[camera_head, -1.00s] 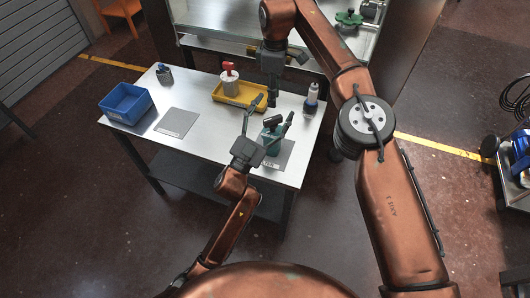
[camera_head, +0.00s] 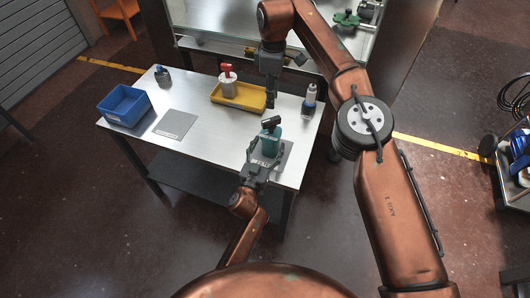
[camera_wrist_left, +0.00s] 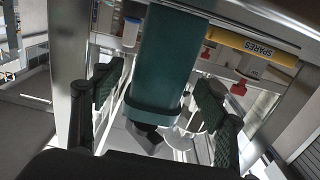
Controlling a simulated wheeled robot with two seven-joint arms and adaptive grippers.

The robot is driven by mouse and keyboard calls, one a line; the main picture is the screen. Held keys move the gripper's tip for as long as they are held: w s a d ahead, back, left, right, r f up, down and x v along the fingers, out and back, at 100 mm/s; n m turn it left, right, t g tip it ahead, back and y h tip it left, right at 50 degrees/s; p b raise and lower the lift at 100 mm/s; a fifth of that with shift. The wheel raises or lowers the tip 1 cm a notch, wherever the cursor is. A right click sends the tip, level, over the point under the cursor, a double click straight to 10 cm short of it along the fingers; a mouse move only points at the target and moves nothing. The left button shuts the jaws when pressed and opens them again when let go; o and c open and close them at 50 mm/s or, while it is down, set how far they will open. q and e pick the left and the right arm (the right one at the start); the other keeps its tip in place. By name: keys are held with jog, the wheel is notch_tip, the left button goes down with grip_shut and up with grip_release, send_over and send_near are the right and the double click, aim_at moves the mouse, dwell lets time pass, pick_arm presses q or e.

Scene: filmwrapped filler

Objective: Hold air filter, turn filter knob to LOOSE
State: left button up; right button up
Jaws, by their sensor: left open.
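The air filter is a teal unit (camera_head: 271,138) with a black knob (camera_head: 271,121) on top. It stands on a grey mat at the table's front right. My left gripper (camera_head: 266,152) is open at its near side, with a finger on each side of the body. In the left wrist view the teal body (camera_wrist_left: 170,60) lies between the two spread fingers (camera_wrist_left: 158,98), with a visible gap to each. A black part (camera_wrist_left: 148,134) shows at its end. My right gripper (camera_head: 269,98) points down beyond the filter, near the yellow tray; its fingers overlap. The knob's marking is unreadable.
A yellow tray (camera_head: 225,100) stands behind, with a white red-topped canister (camera_head: 228,82) in it. A white and blue bottle (camera_head: 309,98) stands to the right. A blue bin (camera_head: 118,116), a grey mat (camera_head: 176,124) and a small dark item (camera_head: 162,75) are left. The centre-front table is clear.

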pick_arm(q)
jog(key=shift+x, duration=1.45)
jog(key=c, duration=1.8)
jog(key=o, duration=1.2)
jog(key=c, duration=0.9)
